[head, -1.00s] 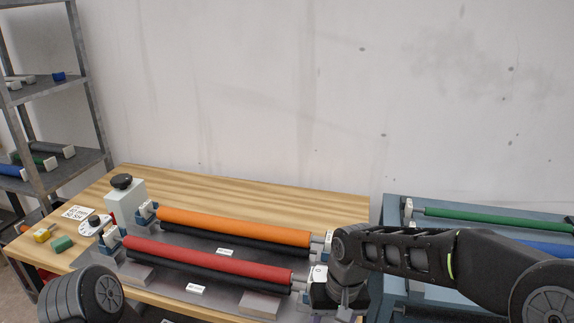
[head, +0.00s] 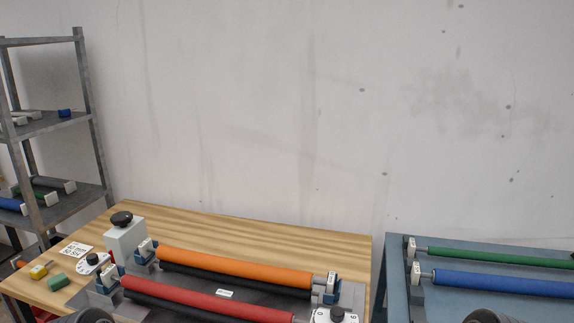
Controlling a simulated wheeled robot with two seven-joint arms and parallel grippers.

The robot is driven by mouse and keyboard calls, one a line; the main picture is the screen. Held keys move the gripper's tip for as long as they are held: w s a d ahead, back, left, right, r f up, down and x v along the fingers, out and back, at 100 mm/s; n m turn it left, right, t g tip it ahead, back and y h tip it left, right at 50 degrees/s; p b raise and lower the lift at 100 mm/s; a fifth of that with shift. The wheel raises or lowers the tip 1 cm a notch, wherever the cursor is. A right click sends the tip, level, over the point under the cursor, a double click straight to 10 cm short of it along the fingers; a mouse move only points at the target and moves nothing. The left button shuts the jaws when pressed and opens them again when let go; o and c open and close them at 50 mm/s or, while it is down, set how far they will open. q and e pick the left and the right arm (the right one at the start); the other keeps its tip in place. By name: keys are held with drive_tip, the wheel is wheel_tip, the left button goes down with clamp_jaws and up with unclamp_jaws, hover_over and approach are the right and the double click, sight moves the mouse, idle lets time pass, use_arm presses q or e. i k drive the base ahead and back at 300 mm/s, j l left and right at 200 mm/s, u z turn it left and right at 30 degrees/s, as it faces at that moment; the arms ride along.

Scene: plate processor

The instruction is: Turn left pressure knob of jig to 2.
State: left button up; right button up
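The jig holds an orange roller (head: 235,268) and a red roller (head: 205,300), each with a black roller beside it, between blue end brackets. At its left end a small dark knob (head: 92,258) sits on a white round dial (head: 84,269); its setting is too small to read. At its right end a black knob (head: 337,314) stands on a white dial plate (head: 322,317), partly cut off by the bottom edge. Neither gripper is in view. Only dark rounded parts of my arms show at the bottom edge, and nothing of mine touches the left knob.
A white box (head: 126,241) with a black top knob stands behind the left dial. A printed card (head: 76,249), a yellow block (head: 38,271) and a green block (head: 58,281) lie on the wooden table's left. A metal shelf (head: 62,123) is left; a blue-grey roller rack (head: 398,270) is right.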

sight(88, 265)
drive_tip(key=u, duration=1.25)
drive_tip(key=j+z, duration=0.1)
drive_tip(key=z, duration=0.3)
drive_tip(key=i+j+z, duration=0.1)
drive_tip(key=z, duration=0.35)
drive_tip(key=j+z, duration=0.25)
drive_tip(key=j, duration=0.45)
drive_tip(key=j+z, duration=0.25)
drive_tip(key=j, duration=0.4)
drive_tip(key=k+j+z, duration=0.25)
drive_tip(key=j, duration=1.2)
